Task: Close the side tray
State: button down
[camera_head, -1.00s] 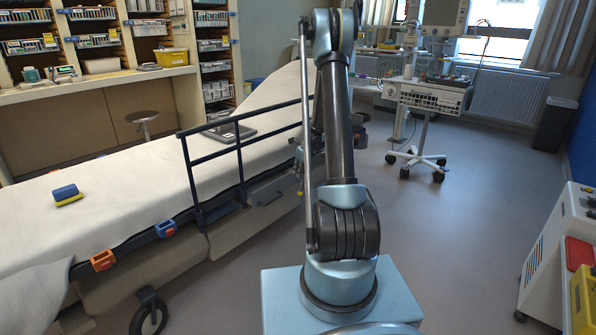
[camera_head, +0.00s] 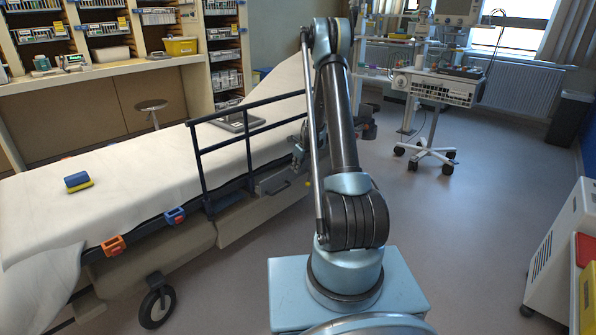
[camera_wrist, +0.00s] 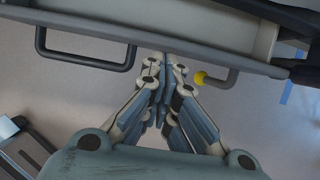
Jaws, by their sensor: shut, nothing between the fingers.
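The side tray (camera_head: 266,203) is a grey drawer-like tray with a dark handle, low on the side of the stretcher (camera_head: 130,200). In the wrist view its dark front edge (camera_wrist: 100,28) runs across the top, with the pale inside showing beyond it, so it stands at least partly open. Contact cannot be told.
A dark side rail (camera_head: 200,160) stands up above the tray. A blue and yellow block (camera_head: 78,182) and a grey flat device (camera_head: 238,121) lie on the mattress. A wheeled monitor cart (camera_head: 435,90) stands behind. A white cabinet (camera_head: 555,250) is at right. Floor between is clear.

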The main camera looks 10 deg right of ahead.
jog(key=shift+w+a, duration=0.85)
jog(key=shift+w, duration=0.2)
jog(key=shift+w+a, duration=0.85)
jog(key=shift+w, duration=0.15)
